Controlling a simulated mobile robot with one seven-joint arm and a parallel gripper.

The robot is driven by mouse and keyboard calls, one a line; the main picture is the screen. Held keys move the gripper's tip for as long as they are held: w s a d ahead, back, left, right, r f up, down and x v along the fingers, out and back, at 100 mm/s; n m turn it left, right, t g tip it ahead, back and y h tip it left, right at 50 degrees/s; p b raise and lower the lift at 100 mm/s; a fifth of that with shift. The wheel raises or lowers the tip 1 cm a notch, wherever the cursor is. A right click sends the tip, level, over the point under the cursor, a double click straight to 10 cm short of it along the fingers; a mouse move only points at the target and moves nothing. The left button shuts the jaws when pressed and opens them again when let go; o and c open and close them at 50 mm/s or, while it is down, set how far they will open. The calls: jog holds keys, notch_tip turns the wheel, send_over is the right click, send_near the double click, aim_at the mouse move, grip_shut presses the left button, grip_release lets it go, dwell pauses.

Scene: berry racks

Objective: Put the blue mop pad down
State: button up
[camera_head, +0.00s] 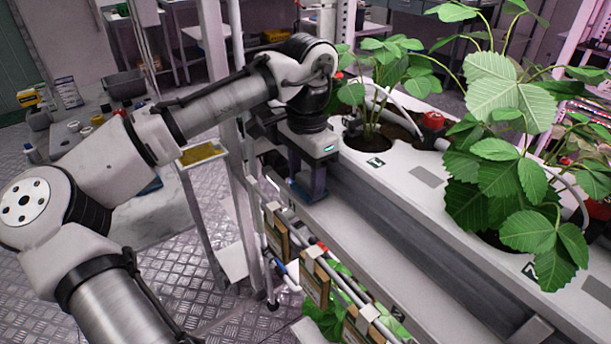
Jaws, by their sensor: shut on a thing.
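My gripper (306,190) points down over the long pale ledge (352,232) in front of the white planter trough. It is shut on a dark blue thing (317,184), which I take to be the blue mop pad. Only a narrow part of the pad shows beside the fingers. The pad is at or just above the ledge; I cannot tell whether it touches. My wrist hides part of the ledge behind it.
Strawberry plants (522,150) grow in the white trough (440,195), right of my gripper, with leaves overhanging its edge. Small boxes (315,280) hang below the ledge. The ledge is clear toward the lower right.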

aim_at(307, 178)
jog(key=shift+f, duration=0.2)
jog(key=o, duration=1.2)
jog(key=shift+r, duration=0.1)
notch_tip(307, 178, up, 12)
jog(key=shift+d+p, duration=0.15)
jog(key=shift+p, duration=0.25)
jog(key=shift+w, duration=0.1)
